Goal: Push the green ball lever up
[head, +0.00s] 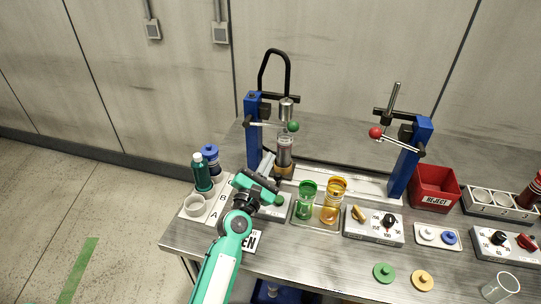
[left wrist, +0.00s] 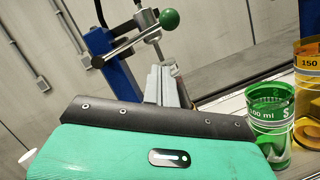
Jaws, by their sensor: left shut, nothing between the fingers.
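The green ball lever (head: 293,126) is a thin metal rod ending in a green ball, on the blue left pump stand (head: 253,132). In the left wrist view the green ball (left wrist: 169,19) is at the top centre, with its rod running down to the left. My left gripper (head: 268,160) is shut and empty. It is below the ball and a little to its left in the head view, in front of the stand, with a visible gap to the ball. In the left wrist view its fingers (left wrist: 162,82) point up below the lever. My right gripper is not in view.
A clear cylinder (head: 285,150) stands under the left pump. A green beaker (head: 306,202) and an amber beaker (head: 334,200) stand close to the right of my left gripper. A second blue stand with a red ball (head: 376,133) and a red bin (head: 434,188) are at right.

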